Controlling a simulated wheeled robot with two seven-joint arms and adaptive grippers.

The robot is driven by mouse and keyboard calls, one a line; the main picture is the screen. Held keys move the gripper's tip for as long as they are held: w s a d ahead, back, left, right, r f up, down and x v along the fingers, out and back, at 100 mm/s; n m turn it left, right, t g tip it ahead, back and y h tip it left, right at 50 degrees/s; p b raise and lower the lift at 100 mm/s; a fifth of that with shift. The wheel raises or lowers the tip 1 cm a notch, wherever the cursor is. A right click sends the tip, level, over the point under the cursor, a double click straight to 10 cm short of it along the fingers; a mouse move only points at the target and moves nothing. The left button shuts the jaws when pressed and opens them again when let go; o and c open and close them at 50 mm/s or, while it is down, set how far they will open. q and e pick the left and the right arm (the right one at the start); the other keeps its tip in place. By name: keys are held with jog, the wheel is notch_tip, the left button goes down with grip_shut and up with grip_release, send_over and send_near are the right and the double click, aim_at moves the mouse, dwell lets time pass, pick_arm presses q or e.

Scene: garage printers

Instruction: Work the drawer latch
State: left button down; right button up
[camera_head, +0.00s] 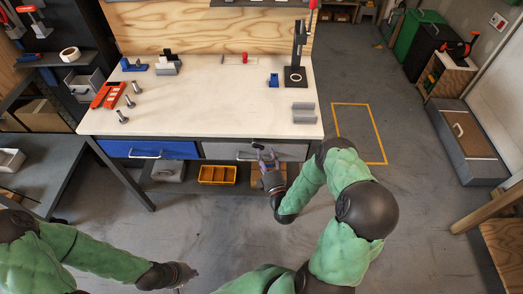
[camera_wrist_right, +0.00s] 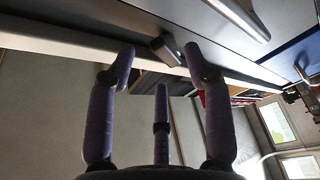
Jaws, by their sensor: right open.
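The grey drawer (camera_head: 290,152) is closed under the right half of the workbench, with a pale bar handle (camera_head: 243,157) that also shows in the right wrist view (camera_wrist_right: 242,14). A small dark latch (camera_head: 258,145) sits at its upper edge. In the right wrist view the latch (camera_wrist_right: 165,49) stands out between my right fingertips. My right gripper (camera_head: 267,157) is open in front of the drawer, with its fingers on either side of the latch; whether they touch it I cannot tell. My left gripper (camera_head: 188,274) hangs low over the floor, away from the bench, its fingers too small to read.
A blue drawer (camera_head: 170,149) sits left of the grey one. A yellow bin (camera_head: 217,175) is on the shelf below. The white benchtop (camera_head: 215,105) holds red and blue parts, bolts and a black stand (camera_head: 296,75).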

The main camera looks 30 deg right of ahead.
aim_at(261, 148)
jog(key=shift+x, duration=1.7)
grip_shut()
jog(key=shift+b, duration=0.3)
